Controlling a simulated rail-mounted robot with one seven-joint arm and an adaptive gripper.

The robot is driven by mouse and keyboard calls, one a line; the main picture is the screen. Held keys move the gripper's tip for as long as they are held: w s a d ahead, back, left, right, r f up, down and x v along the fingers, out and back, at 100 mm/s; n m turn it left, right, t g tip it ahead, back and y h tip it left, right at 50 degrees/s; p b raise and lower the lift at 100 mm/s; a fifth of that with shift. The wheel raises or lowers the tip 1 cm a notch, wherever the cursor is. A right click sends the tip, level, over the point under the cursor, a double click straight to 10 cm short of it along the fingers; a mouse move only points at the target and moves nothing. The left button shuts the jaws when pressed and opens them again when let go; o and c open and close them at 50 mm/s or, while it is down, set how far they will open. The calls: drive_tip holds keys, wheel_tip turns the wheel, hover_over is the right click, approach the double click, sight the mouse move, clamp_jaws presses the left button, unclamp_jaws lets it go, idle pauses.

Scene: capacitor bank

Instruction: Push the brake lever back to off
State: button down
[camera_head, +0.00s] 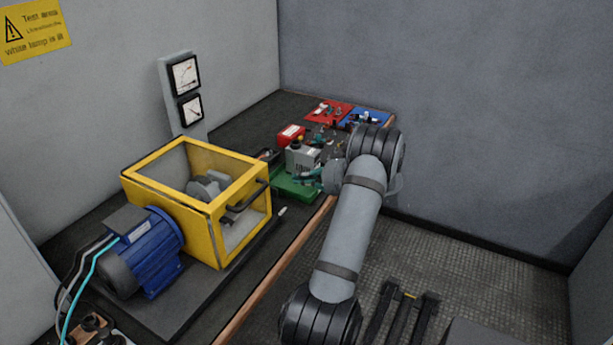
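No part in view can be picked out for certain as the brake lever. A dark bar-like handle (245,201) sits on the front right side of the yellow frame guard (196,235), beside a grey machine part inside it. A grey box-shaped unit (302,158) stands on a green base (296,189) farther back on the bench. My arm reaches up from the bottom and bends toward this unit. My gripper seems to be at the teal, finger-like shapes (308,177) just in front of the unit. They are small and partly hidden by my wrist, so opening and contact cannot be told.
A blue motor (148,252) with cables stands left of the guard. Red (329,110) and blue (369,117) trays with small parts lie at the bench's far end. Two meters hang on a grey panel (167,95). The floor right of the bench edge is mostly open.

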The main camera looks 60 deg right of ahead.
drive_tip(key=w+d+p, duration=0.1)
drive_tip(key=w, duration=0.7)
drive_tip(key=shift+w+f+p, duration=0.25)
drive_tip(key=shift+f+p, duration=0.15)
drive_tip(key=shift+f, duration=0.05)
drive_tip(key=shift+d, duration=0.1)
